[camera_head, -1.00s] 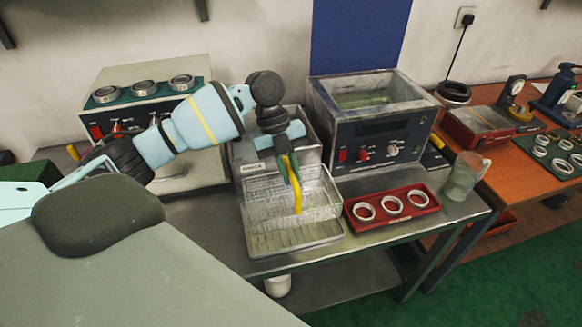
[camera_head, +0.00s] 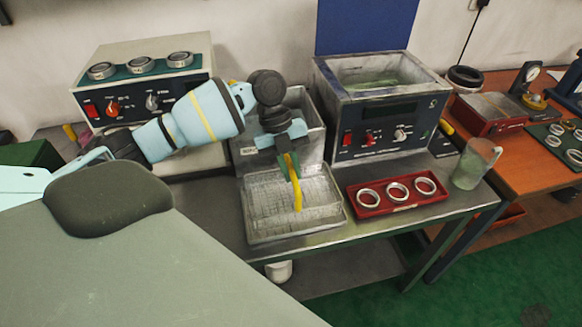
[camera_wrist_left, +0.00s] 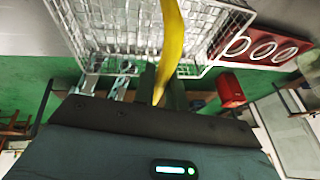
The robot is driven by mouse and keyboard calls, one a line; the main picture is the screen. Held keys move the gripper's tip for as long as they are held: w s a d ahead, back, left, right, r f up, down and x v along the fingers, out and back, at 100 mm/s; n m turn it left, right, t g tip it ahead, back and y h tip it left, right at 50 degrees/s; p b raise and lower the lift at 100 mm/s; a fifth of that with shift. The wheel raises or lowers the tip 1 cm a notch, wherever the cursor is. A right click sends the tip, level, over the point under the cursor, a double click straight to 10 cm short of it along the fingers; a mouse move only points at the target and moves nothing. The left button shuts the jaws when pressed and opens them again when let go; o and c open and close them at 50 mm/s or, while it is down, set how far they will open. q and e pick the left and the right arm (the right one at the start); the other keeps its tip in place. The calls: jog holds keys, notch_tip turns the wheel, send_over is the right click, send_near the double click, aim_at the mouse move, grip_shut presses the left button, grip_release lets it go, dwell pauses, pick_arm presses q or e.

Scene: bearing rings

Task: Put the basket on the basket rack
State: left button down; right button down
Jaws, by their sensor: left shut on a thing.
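The wire basket (camera_head: 265,203) is at the front left of the bench, over the shallow metal tray that serves as basket rack (camera_head: 298,232). The basket looks level and low in the tray; I cannot tell whether it touches the bottom. My left gripper (camera_head: 289,165) is above the basket, pointing down, shut on its yellow handle (camera_head: 297,194). In the left wrist view the yellow handle (camera_wrist_left: 170,45) runs between the fingers, with the wire basket (camera_wrist_left: 130,30) beyond. My right gripper is not in view.
Behind the basket stands a metal rinse tank (camera_head: 303,120). An ultrasonic cleaner (camera_head: 378,112) is to its right. A red tray (camera_head: 392,208) with 3 rings lies close to the right, and a glass jug (camera_head: 474,165) stands near the bench's right end.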

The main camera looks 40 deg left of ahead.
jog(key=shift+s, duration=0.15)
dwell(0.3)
pick_arm(q)
jog(key=c, duration=1.3)
grip_release()
jog(key=shift+s, duration=0.1)
jog(key=shift+c, duration=0.2)
jog(key=shift+f, duration=0.1)
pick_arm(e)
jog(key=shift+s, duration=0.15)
